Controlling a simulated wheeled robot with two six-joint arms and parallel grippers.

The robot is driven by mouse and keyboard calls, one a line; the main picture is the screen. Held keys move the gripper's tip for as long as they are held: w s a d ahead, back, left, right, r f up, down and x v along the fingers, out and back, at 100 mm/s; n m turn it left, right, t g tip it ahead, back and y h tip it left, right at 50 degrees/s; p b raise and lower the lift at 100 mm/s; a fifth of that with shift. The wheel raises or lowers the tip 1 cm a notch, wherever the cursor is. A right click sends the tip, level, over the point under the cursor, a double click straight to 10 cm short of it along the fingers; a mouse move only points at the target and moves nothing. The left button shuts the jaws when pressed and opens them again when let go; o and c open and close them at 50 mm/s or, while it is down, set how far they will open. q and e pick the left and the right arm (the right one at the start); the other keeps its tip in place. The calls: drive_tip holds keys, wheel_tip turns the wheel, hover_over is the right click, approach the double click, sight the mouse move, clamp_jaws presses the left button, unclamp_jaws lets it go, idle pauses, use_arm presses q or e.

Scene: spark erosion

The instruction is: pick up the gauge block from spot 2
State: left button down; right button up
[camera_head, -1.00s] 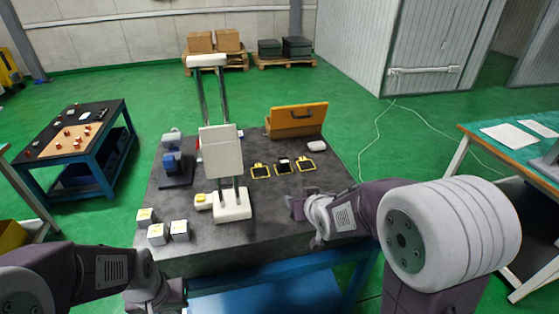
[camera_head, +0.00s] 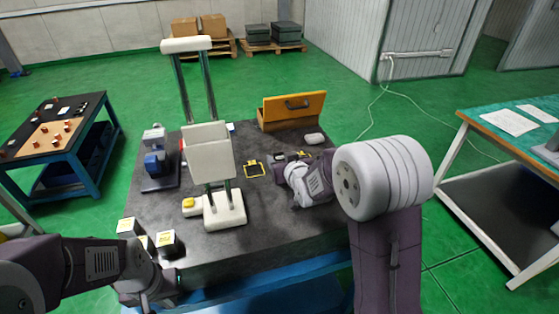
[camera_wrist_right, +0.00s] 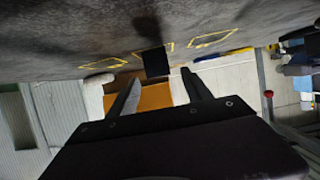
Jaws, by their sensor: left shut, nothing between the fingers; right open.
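The gauge block (camera_wrist_right: 155,62) is a small dark block on the middle of three yellow-outlined spots, seen in the right wrist view. My right gripper (camera_wrist_right: 160,76) is open, its two fingers pointing toward the block with a gap between them; the block appears just beyond the fingertips. In the head view my right gripper (camera_head: 291,163) is over the outlined spots and hides most of the middle and right ones. The left outlined spot (camera_head: 254,169) is empty. My left gripper (camera_head: 165,286) is shut and empty, low at the table's front left edge.
A white stand (camera_head: 225,210) with two tall posts is left of the spots. An orange case (camera_head: 291,111) and a white rounded object (camera_head: 314,138) lie behind. A blue-grey device (camera_head: 156,163) stands left; white cubes (camera_head: 168,243) sit front left.

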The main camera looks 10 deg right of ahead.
sight(280, 155)
drive_tip(key=x, duration=0.3)
drive_tip(key=shift+w+f, duration=0.25)
drive_tip(key=shift+w, duration=0.1)
drive_tip(key=shift+s+r, duration=0.1)
drive_tip(key=shift+s, duration=0.05)
drive_tip(key=c, duration=0.4)
clamp_jaws()
drive_tip(key=shift+r, duration=0.1)
